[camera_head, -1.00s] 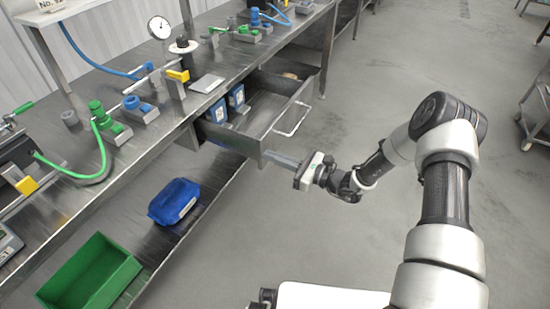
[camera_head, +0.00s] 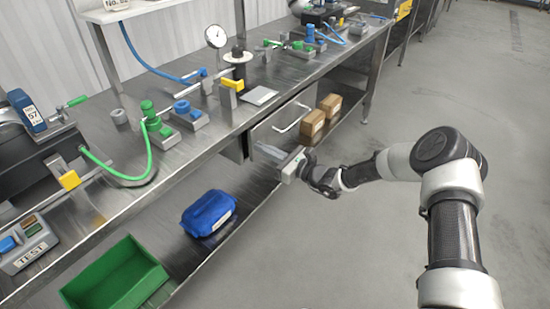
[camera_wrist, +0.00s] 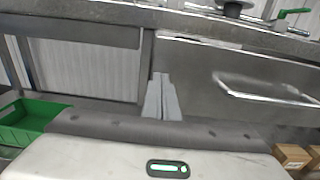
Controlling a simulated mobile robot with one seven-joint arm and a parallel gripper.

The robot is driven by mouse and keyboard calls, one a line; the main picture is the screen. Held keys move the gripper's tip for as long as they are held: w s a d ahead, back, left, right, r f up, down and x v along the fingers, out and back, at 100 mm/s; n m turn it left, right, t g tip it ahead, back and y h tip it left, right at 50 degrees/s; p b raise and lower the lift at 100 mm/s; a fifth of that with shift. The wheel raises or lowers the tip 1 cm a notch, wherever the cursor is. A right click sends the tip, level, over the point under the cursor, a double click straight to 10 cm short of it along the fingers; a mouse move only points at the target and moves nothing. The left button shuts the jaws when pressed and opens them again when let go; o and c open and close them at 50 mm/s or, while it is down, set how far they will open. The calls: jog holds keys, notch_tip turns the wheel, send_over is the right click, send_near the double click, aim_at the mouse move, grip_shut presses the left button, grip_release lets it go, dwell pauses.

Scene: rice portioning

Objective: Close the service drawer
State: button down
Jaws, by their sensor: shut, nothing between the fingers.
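The service drawer (camera_head: 282,125) is a steel drawer under the bench top, with a bent bar handle (camera_head: 294,118) on its front. Its front stands in below the bench edge, and no interior shows. I cannot tell whether it is fully flush. In the wrist view the drawer front (camera_wrist: 235,85) fills the right side, with its handle (camera_wrist: 265,90) to the right of my fingers. My gripper (camera_head: 260,150) is shut and empty, its fingertips at the lower left part of the drawer front. In the wrist view the fingertips (camera_wrist: 160,77) overlap the front's left edge; contact is unclear.
The lower shelf holds a blue case (camera_head: 208,213), a green bin (camera_head: 115,278) and cardboard boxes (camera_head: 313,124). Valves, a gauge (camera_head: 216,37) and hoses crowd the bench top (camera_head: 200,150). The floor (camera_head: 370,215) to the right is clear.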

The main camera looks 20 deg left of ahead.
jog(key=shift+x, duration=1.15)
